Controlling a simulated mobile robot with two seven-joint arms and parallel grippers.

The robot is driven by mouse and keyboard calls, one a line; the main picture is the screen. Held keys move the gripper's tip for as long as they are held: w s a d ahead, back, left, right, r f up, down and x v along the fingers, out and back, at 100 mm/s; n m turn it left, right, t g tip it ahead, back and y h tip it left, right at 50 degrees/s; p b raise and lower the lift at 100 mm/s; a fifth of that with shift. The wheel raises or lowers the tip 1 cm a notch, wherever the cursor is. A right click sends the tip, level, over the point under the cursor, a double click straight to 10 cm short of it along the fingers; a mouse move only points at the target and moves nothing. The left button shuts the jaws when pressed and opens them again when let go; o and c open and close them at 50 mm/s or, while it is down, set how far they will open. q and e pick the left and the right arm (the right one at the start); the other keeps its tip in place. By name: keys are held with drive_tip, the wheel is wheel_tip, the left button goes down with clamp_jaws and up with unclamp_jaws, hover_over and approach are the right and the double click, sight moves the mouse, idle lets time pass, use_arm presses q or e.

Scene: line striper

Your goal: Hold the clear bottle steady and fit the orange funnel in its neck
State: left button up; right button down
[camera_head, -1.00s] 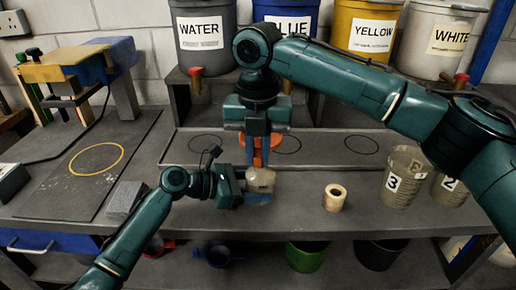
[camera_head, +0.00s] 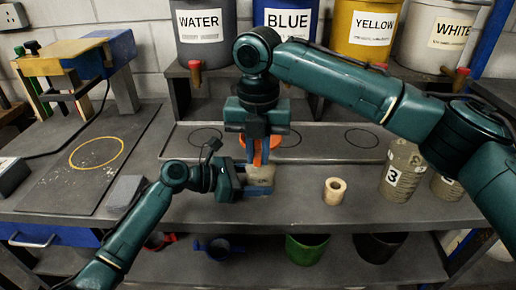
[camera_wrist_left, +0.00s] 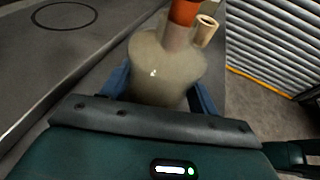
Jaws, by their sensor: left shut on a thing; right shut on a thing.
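The clear bottle (camera_head: 260,175) stands upright on the bench and looks pale and cloudy. My left gripper (camera_head: 243,183) is shut on its body from the left. In the left wrist view the bottle (camera_wrist_left: 168,65) sits between my blue fingers. My right gripper (camera_head: 258,155) points down from above, shut on the orange funnel (camera_head: 274,141), directly over the bottle. In the left wrist view the lower end of the funnel (camera_wrist_left: 184,12) meets the top of the bottle's neck. I cannot tell how deep it sits, as the rest is cut off by the frame.
Metal cans (camera_head: 400,170) stand farther right, partly behind my right arm. A grey block (camera_head: 126,191) lies at the left. Labelled buckets (camera_head: 287,25) line the back. The bench front edge is close below the bottle.

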idle(0.4)
drive_tip(key=shift+f, duration=0.9)
drive_tip(key=c, duration=1.3)
unclamp_jaws()
drive_tip(key=shift+c, duration=0.2)
drive_tip(key=shift+o, duration=0.2)
drive_tip(key=shift+r, duration=0.15)
drive_tip(key=shift+r, duration=3.9)
